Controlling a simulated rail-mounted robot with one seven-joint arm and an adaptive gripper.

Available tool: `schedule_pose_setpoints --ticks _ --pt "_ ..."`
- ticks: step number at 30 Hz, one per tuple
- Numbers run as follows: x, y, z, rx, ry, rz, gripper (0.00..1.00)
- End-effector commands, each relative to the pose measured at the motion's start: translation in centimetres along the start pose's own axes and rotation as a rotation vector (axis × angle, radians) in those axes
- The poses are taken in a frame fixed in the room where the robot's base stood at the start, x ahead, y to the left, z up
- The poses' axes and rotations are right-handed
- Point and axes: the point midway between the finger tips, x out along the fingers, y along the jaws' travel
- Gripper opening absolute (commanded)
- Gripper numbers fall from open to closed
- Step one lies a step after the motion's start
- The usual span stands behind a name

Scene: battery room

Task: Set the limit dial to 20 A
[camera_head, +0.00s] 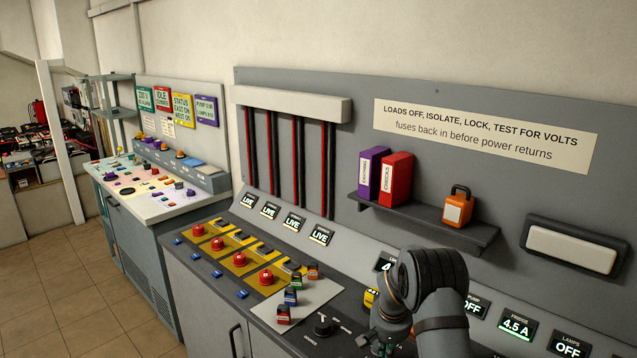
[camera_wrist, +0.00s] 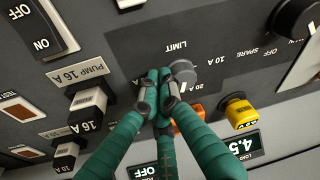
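The limit dial (camera_wrist: 184,71) is a round grey knob in the wrist view, beside the printed words LIMIT, 10 A and 20 A. In the head view my gripper shows only as a bit of teal (camera_head: 381,347) low in the picture, and I cannot pick out the dial there.
A yellow-capped part (camera_wrist: 238,112) sits close right of the fingers, with an orange part by it. Black PUMP 16 A parts (camera_wrist: 88,100) are at left; a dark knob (camera_wrist: 296,18) is at upper right. A grey tray (camera_head: 300,309) holds small coloured blocks.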

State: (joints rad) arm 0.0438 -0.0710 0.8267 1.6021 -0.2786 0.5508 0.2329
Motion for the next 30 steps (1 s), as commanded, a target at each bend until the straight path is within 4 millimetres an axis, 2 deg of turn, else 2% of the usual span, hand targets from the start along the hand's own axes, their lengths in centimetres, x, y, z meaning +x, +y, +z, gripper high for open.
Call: schedule_pose_setpoints --ticks 7,19,30 --pt "-1.0 0.1 -0.1 0.001 0.002 0.000 0.00" --pt "-5.8 0.1 -1.3 0.000 0.002 0.000 0.00" --pt "-6.0 -0.1 -1.3 -0.003 0.001 -0.001 0.00"
